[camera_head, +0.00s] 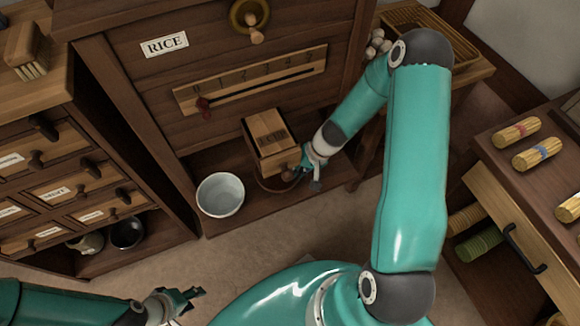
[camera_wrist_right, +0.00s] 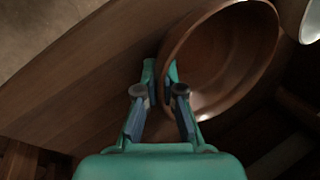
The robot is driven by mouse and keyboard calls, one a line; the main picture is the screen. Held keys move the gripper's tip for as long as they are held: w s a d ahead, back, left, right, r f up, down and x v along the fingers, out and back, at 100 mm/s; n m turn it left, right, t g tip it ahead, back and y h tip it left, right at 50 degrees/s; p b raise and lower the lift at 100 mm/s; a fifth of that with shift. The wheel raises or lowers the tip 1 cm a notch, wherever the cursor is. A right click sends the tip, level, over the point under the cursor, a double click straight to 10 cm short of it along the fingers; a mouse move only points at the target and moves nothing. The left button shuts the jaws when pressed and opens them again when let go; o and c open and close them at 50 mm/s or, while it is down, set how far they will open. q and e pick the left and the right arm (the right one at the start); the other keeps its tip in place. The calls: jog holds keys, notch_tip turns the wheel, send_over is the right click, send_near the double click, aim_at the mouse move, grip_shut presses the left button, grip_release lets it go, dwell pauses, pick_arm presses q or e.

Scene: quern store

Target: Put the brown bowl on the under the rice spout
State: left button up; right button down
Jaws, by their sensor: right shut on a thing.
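The brown bowl (camera_wrist_right: 262,80) fills the upper right of the right wrist view. My right gripper (camera_wrist_right: 161,72) is shut on its rim, with the bowl's inside facing the camera. In the head view only part of the bowl's rim (camera_head: 270,187) shows, below the wooden rice spout (camera_head: 270,140); the spout box hides the rest. My right gripper (camera_head: 312,176) is at the right side of the spout there. Whether the bowl rests on the shelf is hard to tell. My left gripper (camera_head: 188,298) is open and empty at the bottom left, away from the bowl.
A white bowl (camera_head: 220,194) stands on the rice cabinet's low shelf, left of the spout; its edge shows in the right wrist view (camera_wrist_right: 310,25). A drawer cabinet (camera_head: 70,170) stands left. A side table (camera_head: 520,185) with tied bundles stands right.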

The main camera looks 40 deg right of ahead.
jog(key=shift+a+r, duration=0.15)
jog(key=shift+a, duration=0.1)
jog(key=shift+w+a, duration=0.1)
jog(key=shift+w+f, duration=0.1)
jog(key=shift+f, duration=0.1)
jog(key=c, duration=1.3)
grip_release()
jog(key=shift+a+r, duration=0.1)
jog(key=shift+r, duration=0.1)
jog(key=p+v, duration=0.4)
jog(key=v, duration=0.8)
jog(key=shift+p, duration=0.4)
